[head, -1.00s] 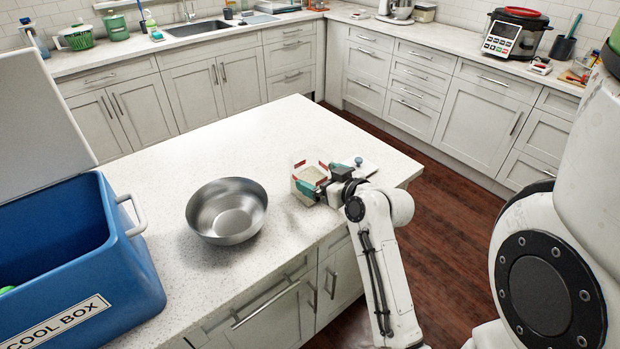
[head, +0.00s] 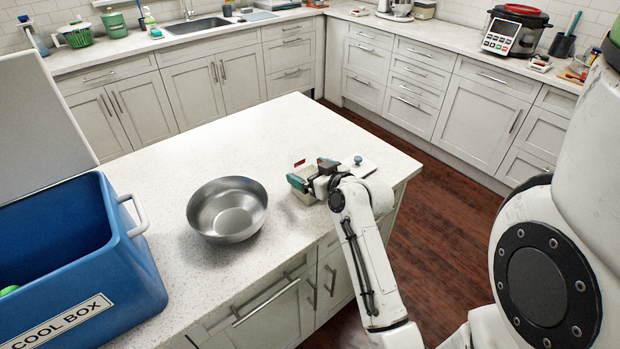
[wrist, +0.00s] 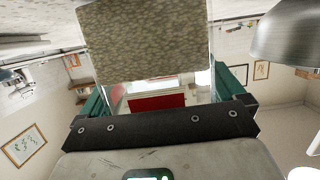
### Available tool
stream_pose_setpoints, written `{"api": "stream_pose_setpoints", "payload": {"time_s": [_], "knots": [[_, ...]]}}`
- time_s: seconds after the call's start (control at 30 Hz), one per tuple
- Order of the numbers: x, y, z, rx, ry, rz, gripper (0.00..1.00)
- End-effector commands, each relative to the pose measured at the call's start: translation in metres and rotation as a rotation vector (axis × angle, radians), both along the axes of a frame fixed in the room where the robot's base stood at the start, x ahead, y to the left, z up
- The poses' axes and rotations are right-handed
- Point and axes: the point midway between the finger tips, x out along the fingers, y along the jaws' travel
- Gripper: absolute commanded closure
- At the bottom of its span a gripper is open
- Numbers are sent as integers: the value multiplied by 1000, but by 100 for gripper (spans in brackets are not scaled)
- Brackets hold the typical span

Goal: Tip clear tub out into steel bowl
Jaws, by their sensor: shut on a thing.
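The steel bowl (head: 228,210) stands upright on the island counter in the head view; its inside looks empty. Part of it shows at the upper right of the wrist view (wrist: 290,35). The clear tub (head: 305,187) is to the right of the bowl, apart from it, partly hidden by my gripper. In the wrist view, grainy pale contents (wrist: 148,40) show through the tub, with a red patch near my fingers. My gripper (head: 313,176) is shut on the tub, its teal fingers at either side of it.
A blue cool box (head: 85,260) with its lid up stands left of the bowl. A white board with a blue-green knob (head: 359,160) lies just behind my gripper. The counter (head: 260,145) behind the bowl is clear.

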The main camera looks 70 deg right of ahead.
Motion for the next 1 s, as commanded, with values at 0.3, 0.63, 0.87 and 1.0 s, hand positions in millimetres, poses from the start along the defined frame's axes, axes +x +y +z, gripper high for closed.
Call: {"api": "stream_pose_setpoints", "payload": {"time_s": [0.3,0.63,0.87,1.0], "knots": [[0,0,2,-3,-2,-1,62],[1,0,14,-5,-4,2,62],[-17,11,57,-8,-5,0,62],[-39,24,87,-7,-5,1,62]]}}
